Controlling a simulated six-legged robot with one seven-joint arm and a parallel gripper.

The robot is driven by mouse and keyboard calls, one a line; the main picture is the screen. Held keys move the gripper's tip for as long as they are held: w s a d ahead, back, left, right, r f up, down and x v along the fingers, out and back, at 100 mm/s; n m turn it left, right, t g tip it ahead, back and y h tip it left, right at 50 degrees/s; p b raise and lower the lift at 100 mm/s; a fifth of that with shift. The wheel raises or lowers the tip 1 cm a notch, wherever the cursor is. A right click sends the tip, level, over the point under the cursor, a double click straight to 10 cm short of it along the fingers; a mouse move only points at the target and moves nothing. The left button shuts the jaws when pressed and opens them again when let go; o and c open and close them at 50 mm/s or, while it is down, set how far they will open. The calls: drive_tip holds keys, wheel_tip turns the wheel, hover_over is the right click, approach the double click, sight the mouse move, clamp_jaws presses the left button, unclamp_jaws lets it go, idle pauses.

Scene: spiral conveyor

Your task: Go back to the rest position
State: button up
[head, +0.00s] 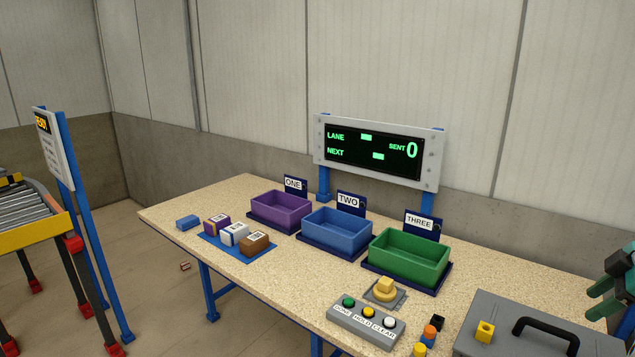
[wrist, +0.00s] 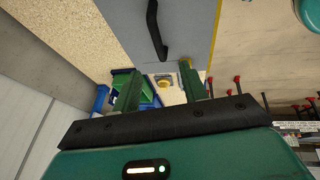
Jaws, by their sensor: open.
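My gripper (head: 594,298) shows at the right edge of the head view, partly cut off, above the right end of the table. In the wrist view its two green fingers (wrist: 160,72) stand apart with nothing held between them. The grey case (head: 500,332) with a black handle (head: 545,335) lies near it at the table's right end. The case also shows at the top of the wrist view (wrist: 190,25).
Purple (head: 280,211), blue (head: 337,232) and green (head: 408,257) bins stand along the table's back. Small parcels (head: 235,233) sit on a blue mat. A button box (head: 366,322) and yellow knob (head: 385,288) are in front. A roller conveyor (head: 30,205) stands left. The display reads SENT 0.

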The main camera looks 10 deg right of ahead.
drive_tip(key=w+a+m+h, duration=0.1)
drive_tip(key=w+a+m, duration=0.15)
drive_tip(key=a, duration=0.95)
drive_tip(key=w+a+m, duration=0.1)
drive_tip(key=w+a, duration=0.2)
drive_tip(key=a, duration=1)
drive_tip(key=s+a+f+m, duration=0.2)
drive_tip(key=s+a, duration=0.1)
drive_tip(key=a, duration=0.6)
drive_tip(key=s+a+f+m+t, duration=0.1)
drive_tip(key=s+a+f+m, duration=0.2)
drive_tip(key=a, duration=0.5)
drive_tip(key=shift+s+a+f, duration=0.25)
drive_tip(key=shift+s+a, duration=0.15)
drive_tip(key=shift+s, duration=0.4)
